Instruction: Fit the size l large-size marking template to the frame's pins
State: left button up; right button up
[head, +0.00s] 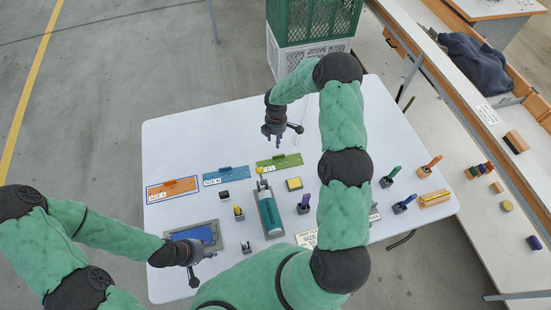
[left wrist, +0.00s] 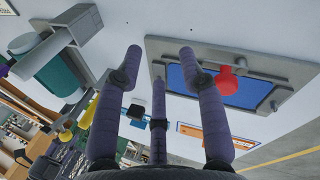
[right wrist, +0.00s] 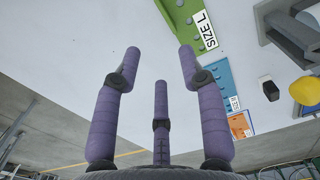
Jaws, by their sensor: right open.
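The green size L template (head: 279,161) lies flat on the white table, at the right end of the template row; its label shows in the right wrist view (right wrist: 186,18). The grey frame with a blue bed (head: 218,238) lies near the table's front left; it also shows in the left wrist view (left wrist: 298,72), with a red knob (left wrist: 231,80) over the bed. Its pins are hard to make out. My right gripper (head: 284,131) is open and empty above the table, behind the green template. My left gripper (head: 208,256) is open and empty beside the frame's front edge.
An orange size S template (head: 172,187) and a blue size M template (head: 226,175) lie left of the green one. A green and grey press (head: 270,212) stands right of the frame. Several handled tools stand at the right. The table's back left is clear.

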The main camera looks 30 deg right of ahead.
aim_at(277, 158)
jog(key=f, duration=0.6)
jog(key=s+f, duration=0.1)
jog(key=f, duration=0.3)
jog(key=shift+s+p, duration=0.1)
jog(key=shift+p, duration=0.25)
grip_shut()
